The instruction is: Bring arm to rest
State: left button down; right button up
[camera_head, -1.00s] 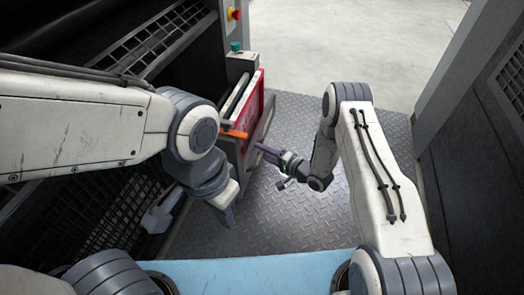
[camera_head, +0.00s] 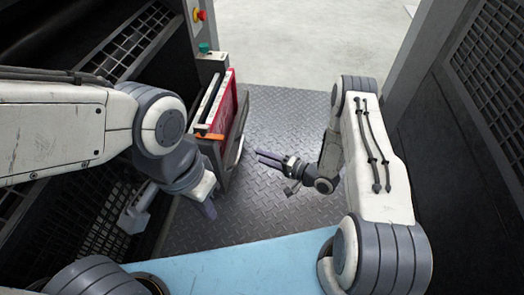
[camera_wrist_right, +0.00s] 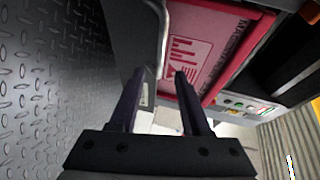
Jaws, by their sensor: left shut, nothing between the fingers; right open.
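My right arm comes in from the right in the head view. Its gripper (camera_head: 259,157) is empty and points left toward the red-faced unit, with a gap of floor between them. In the right wrist view the two dark fingers (camera_wrist_right: 158,76) are apart with nothing between them. My left arm crosses from the left in the head view. Its gripper (camera_head: 209,209) points down beside the front of the unit; the fingers are small and partly hidden, shut with nothing seen in them.
The red panel (camera_head: 223,103) with an orange piece (camera_head: 210,136) stands at the machine's side. It shows close ahead in the right wrist view (camera_wrist_right: 205,35). A dark mesh wall (camera_head: 490,70) is at right. The tread-plate floor (camera_head: 285,115) between is clear.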

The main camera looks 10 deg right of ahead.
jog(key=w+a+r+n+g+h+p, duration=0.2)
jog(key=w+a+r+n+g+h, duration=0.25)
jog(key=r, duration=0.55)
jog(key=s+a+r+n+h+p, duration=0.25)
jog(key=r+n+h, duration=0.2)
jog(key=r, duration=0.55)
jog(key=s+r+n+g+p, duration=0.15)
jog(key=s+r, duration=0.35)
jog(key=s, duration=0.5)
jog(key=s+r+n+g+h, duration=0.1)
jog(key=s+r+n+g, duration=0.3)
jog(key=s, duration=0.6)
jog(key=s+r+n+g+p, duration=0.1)
jog(key=s+r, duration=0.5)
jog(key=s, duration=0.4)
notch_tip(320, 180, up, 38)
jog(key=p, duration=3.8)
jog(key=shift+s+h, duration=0.3)
jog(key=shift+m, duration=0.25)
